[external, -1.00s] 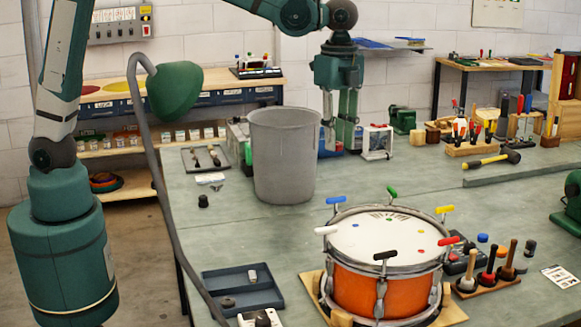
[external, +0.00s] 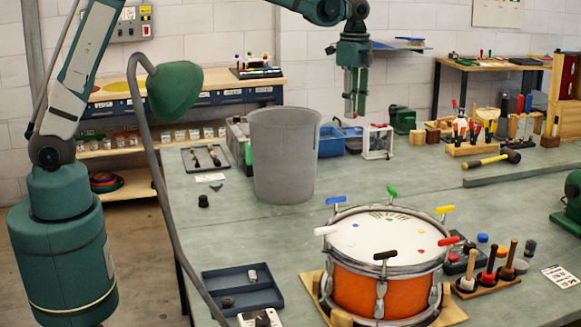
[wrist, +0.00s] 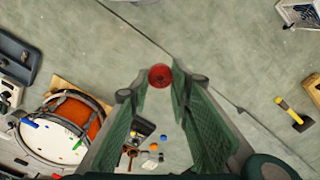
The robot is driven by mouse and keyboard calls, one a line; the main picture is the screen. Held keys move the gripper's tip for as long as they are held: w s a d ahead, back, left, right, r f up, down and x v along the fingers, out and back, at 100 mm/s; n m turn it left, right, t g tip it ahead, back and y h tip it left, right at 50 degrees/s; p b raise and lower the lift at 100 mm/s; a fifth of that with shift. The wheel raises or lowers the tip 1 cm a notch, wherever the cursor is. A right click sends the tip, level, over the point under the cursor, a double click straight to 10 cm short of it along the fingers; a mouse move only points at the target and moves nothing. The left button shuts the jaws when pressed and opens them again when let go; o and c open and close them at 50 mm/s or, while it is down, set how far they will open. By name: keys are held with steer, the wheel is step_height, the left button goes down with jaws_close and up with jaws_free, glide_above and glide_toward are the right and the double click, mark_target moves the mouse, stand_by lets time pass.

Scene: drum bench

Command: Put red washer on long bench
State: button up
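The red washer (wrist: 160,76) shows in the wrist view as a small red disc between the tips of my fingers. My gripper (external: 355,112) looks closed on it; in the external view the fingers are close together and the washer is hard to make out. The gripper hangs pointing down, in the air above the back part of the grey-green bench (external: 400,178). That bench top also fills most of the wrist view (wrist: 225,40). I cannot tell for certain which surface is the long bench; a wooden-topped bench (external: 110,104) stands along the back wall.
A tall grey bin (external: 283,155) stands left of my gripper. Blue bins (external: 332,142) and a white frame (external: 377,143) sit below it. An orange drum (external: 375,285), a dark tray (external: 240,288) and a hammer (external: 492,159) lie around. The bench middle is clear.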

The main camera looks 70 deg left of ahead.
steer(key=w+a+n, duration=0.1)
steer(key=w+a, duration=0.2)
steer(key=a, duration=1)
glide_above(343, 188)
step_height(343, 188, down, 18)
steer(key=shift+a+f, duration=0.1)
steer(key=shift+f, duration=0.4)
steer(key=shift+f, duration=3.1)
steer(key=shift+f, duration=0.1)
steer(key=shift+f, duration=1.75)
steer(key=shift+f+b, duration=0.15)
steer(key=shift+b, duration=0.15)
